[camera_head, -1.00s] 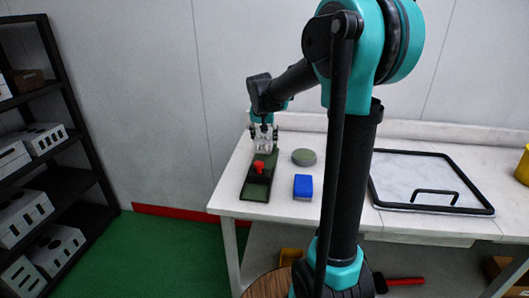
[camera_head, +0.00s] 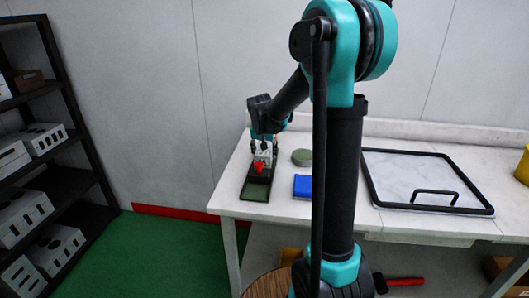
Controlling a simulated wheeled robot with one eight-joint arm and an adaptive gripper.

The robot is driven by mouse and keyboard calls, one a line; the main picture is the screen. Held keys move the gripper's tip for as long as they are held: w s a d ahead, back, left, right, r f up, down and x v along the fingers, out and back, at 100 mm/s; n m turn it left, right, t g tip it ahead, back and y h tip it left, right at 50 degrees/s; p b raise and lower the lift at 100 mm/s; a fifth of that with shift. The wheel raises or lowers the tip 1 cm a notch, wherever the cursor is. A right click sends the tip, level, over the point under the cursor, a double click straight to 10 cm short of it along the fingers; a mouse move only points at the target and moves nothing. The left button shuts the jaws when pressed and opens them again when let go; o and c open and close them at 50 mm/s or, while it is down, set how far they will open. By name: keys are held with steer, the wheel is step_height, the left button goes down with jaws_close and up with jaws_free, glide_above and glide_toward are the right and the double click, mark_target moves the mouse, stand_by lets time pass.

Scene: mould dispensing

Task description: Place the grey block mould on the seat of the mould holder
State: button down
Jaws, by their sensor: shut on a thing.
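The mould holder (camera_head: 257,191) is a long dark frame with green surfaces, lying at the left end of the white table. A red part (camera_head: 259,167) stands up near its middle. My gripper (camera_head: 264,150) points down over the far half of the holder. It is shut on the small light grey block mould (camera_head: 264,158). The mould is just behind the red part, which hides some of it. The seat under it is hidden, and I cannot tell whether the mould touches it.
A blue block (camera_head: 303,186) and a round green-grey disc (camera_head: 302,157) lie right of the holder. A black-framed panel (camera_head: 395,172) with a handle lies farther right. A dark shelf (camera_head: 75,125) with white boxes stands at the left. My arm hides part of the table.

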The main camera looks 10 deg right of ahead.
steer(key=c, duration=0.5)
jaws_free()
steer(key=shift+c, duration=0.2)
steer(key=v, duration=1.2)
steer(key=shift+r, duration=0.1)
